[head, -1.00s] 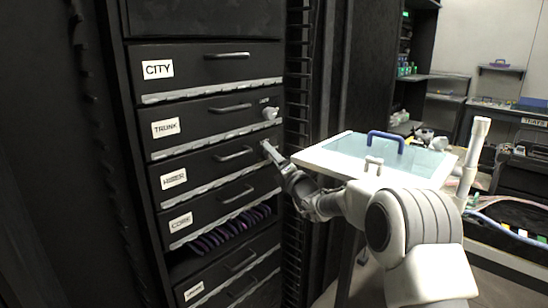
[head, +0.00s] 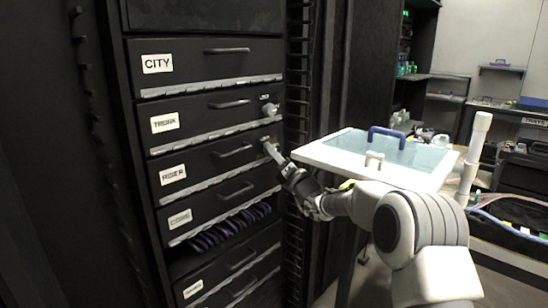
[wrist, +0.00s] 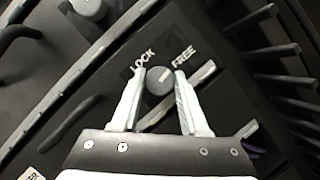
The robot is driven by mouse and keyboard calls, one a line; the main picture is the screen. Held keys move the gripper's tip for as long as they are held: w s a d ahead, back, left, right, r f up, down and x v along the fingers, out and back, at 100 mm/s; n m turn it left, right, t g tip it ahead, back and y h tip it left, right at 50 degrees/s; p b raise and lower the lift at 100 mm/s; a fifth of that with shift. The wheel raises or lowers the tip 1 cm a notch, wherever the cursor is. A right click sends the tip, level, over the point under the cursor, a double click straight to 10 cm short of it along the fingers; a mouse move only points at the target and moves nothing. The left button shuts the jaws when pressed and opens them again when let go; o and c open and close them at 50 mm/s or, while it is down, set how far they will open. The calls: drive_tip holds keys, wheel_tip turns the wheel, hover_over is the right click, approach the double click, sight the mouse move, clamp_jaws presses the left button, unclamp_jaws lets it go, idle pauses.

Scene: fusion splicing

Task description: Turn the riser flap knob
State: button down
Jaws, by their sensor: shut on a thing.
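The riser flap (head: 205,168) is a black drawer front labelled RISER, third from the top among the labelled flaps in the head view. Its round grey knob (wrist: 158,82) sits between my fingertips in the wrist view, beside the words LOCK and FREE. A pale mark shows on the knob, but its exact heading is hard to read. My gripper (wrist: 158,90) is shut on the knob, one finger on each side. In the head view my gripper (head: 271,152) reaches the flap's right end and mostly hides this knob.
The trunk flap (head: 200,124) above carries a similar knob (head: 270,109). Bar handles stick out from the flaps. A white-rimmed tray (head: 310,152) with a blue handle stands close by my arm on the right. Dark rack fingers (wrist: 280,50) line the right side.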

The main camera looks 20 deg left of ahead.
drive_tip(key=shift+w+d+n+g+y, duration=0.1)
drive_tip(key=shift+n+g+y, duration=1.1)
drive_tip(key=shift+n, duration=2.55)
drive_tip(key=shift+w+a+n+g+y, duration=0.1)
drive_tip(key=shift+n+g+y, duration=0.35)
drive_tip(key=shift+n+g, duration=2.45)
drive_tip(key=shift+d+n+g+y, duration=0.1)
drive_tip(key=shift+n+g+y, duration=0.65)
drive_tip(key=shift+n, duration=4.2)
drive_tip(key=shift+c, duration=2.1)
unclamp_jaws()
drive_tip(key=p+v, duration=0.3)
drive_tip(key=v, duration=1.4)
drive_tip(key=shift+f+p, duration=0.2)
drive_tip(key=shift+p, duration=0.2)
drive_tip(key=shift+d, duration=0.15)
